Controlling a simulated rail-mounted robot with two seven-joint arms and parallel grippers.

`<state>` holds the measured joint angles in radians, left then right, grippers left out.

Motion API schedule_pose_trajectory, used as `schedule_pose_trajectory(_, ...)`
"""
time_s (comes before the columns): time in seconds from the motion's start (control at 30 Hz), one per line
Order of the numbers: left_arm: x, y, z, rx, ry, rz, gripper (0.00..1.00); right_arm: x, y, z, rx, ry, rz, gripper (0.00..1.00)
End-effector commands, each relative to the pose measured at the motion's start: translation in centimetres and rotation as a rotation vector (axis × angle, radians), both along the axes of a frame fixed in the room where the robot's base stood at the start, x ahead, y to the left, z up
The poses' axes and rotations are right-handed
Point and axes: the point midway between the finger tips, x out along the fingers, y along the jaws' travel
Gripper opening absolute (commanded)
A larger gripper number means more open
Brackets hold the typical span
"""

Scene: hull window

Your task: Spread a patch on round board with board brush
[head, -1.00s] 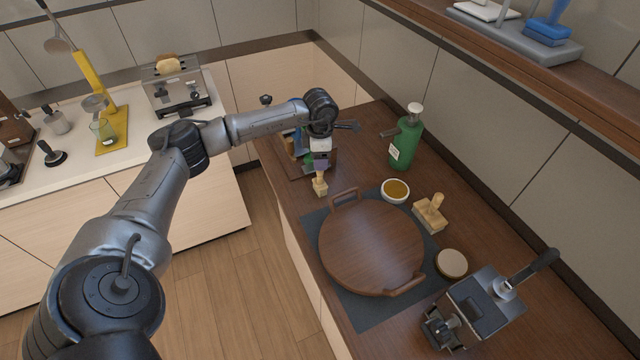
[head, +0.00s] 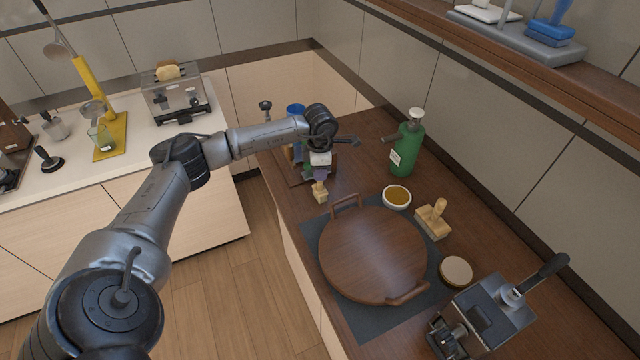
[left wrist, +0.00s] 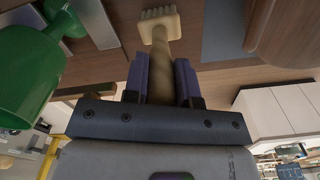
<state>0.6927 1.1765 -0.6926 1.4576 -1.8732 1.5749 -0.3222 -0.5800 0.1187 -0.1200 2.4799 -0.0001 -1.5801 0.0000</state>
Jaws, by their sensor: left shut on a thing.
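The round board (head: 372,255) is dark wood with two raised handles and lies on a dark mat (head: 330,215). No patch shows on its top. My left gripper (head: 320,174) is over the counter beyond the board, shut on the handle of a light wooden brush (head: 319,193). In the left wrist view the brush handle sits between the purple fingers (left wrist: 160,82), and its toothed head (left wrist: 158,22) points away from the gripper. The board's edge (left wrist: 285,35) shows there at the right. The brush appears apart from the board. My right gripper is not in view.
A white bowl of amber stuff (head: 397,196), a wooden block with a handle (head: 433,218) and a round pale-topped pot (head: 456,271) stand right of the board. A green bottle (head: 406,150) stands behind, a metal appliance (head: 487,312) at front right.

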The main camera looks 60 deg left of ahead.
Motion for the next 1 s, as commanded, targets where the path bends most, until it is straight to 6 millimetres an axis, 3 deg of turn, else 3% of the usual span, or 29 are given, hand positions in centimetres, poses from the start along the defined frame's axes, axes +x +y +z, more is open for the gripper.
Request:
schedule_pose_trajectory(0.2, 0.0, 0.0, 0.0, 0.0, 0.0, 0.0, 0.01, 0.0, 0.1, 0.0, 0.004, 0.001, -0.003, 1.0)
schedule_pose_trajectory(0.57, 0.0, 0.0, 0.6, 0.0, -0.001, 0.0, 0.0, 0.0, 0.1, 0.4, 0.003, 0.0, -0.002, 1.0)
schedule_pose_trajectory(1.0, 0.0, 0.0, 3.8, 0.0, -0.001, 0.0, 0.0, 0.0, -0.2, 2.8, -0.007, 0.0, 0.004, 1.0)
